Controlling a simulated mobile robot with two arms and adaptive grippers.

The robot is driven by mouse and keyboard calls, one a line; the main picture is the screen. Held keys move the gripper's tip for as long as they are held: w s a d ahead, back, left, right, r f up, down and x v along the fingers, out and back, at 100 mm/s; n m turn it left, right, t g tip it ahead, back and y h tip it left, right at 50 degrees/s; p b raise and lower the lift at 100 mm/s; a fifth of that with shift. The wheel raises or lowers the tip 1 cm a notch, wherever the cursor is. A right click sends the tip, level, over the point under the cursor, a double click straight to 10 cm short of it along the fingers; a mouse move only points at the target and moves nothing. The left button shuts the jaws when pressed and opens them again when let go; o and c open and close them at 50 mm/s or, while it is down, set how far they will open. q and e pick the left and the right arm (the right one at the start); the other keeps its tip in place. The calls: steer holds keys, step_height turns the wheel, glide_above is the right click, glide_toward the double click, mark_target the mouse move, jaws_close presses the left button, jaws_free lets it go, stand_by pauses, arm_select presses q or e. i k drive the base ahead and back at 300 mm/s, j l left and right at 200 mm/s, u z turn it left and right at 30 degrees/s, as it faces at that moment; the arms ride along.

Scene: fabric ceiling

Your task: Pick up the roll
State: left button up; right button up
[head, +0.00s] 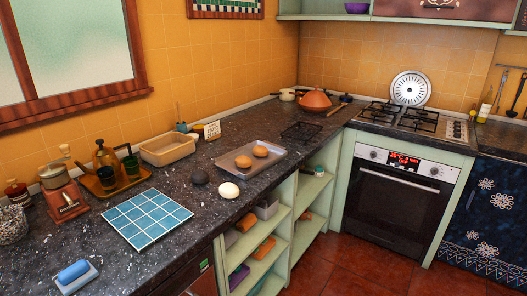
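A cream-white round object (229,190) sits on the counter in front of the tray. It is too small to tell whether it is a roll too. Neither of my grippers is in the head view.
A beige bin (168,149) stands behind. A wire rack (301,131) is to the right, near the stove (409,120). Open shelves (262,256) are below the counter.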

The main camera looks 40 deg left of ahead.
mark_target(243, 162)
steer(key=i, duration=0.8)
steer(key=i+u, duration=0.1)
steer(key=i, duration=0.7)
steer(key=i+l, duration=0.15)
steer(key=i, duration=0.65)
steer(key=i+l+u, duration=0.1)
steer(key=i, duration=0.7)
steer(key=i+u, duration=0.15)
steer(key=u, duration=1.55)
